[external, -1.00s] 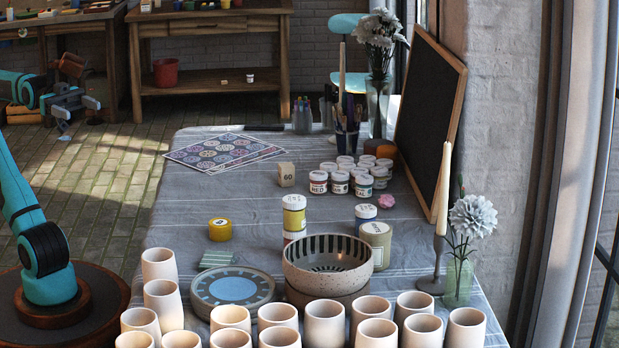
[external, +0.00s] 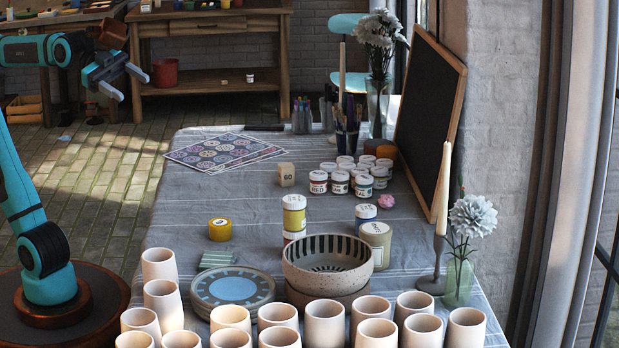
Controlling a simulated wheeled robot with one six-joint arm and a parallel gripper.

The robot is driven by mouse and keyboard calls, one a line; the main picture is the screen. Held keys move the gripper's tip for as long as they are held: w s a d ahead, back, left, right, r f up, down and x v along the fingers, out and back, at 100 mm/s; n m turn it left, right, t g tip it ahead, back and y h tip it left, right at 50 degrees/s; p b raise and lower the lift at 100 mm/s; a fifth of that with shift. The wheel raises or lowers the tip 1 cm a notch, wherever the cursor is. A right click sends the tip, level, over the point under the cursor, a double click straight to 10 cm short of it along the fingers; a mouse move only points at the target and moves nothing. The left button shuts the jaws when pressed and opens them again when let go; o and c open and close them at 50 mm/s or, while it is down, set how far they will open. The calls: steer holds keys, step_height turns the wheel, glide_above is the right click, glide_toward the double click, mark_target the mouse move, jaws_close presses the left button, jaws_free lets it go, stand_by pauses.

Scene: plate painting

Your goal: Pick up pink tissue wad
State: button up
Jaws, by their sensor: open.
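The pink tissue wad (external: 386,201) is a small crumpled pink piece lying on the cloth-covered table (external: 170,204). It sits right of the paint jars and behind the blue-labelled white-lidded jar (external: 365,216). My gripper (external: 134,84) is open and empty. It is raised at the upper left, off the left side of the table and far from the wad. Nothing covers the wad in this view.
Paint jars (external: 340,182) stand left of the wad, and a blackboard (external: 430,125) leans to its right. A candle holder (external: 436,270), striped bowls (external: 327,266) and several cream cups (external: 325,325) fill the front. The table's left middle is mostly clear.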

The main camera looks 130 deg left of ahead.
steer(key=w+a+r+m+g+y, duration=0.15)
steer(key=w+a+g, duration=0.25)
steer(key=w+a, duration=0.9)
steer(key=w+a+f+m+g, duration=0.35)
steer(key=w+a, duration=0.75)
steer(key=a, duration=0.5)
steer(key=m+g+h, duration=0.3)
steer(key=g+h, duration=0.1)
steer(key=g, duration=0.3)
glide_above(387, 195)
step_height(387, 195, down, 22)
steer(key=shift+t+y, duration=0.25)
steer(key=f, duration=1.1)
steer(key=shift+w+d, duration=0.2)
steer(key=shift+d, duration=0.1)
steer(key=shift+s+a+f, duration=0.1)
steer(key=shift+f, duration=1.25)
steer(key=shift+a+f, duration=0.1)
steer(key=shift+f, duration=1.25)
steer(key=c, duration=1.1)
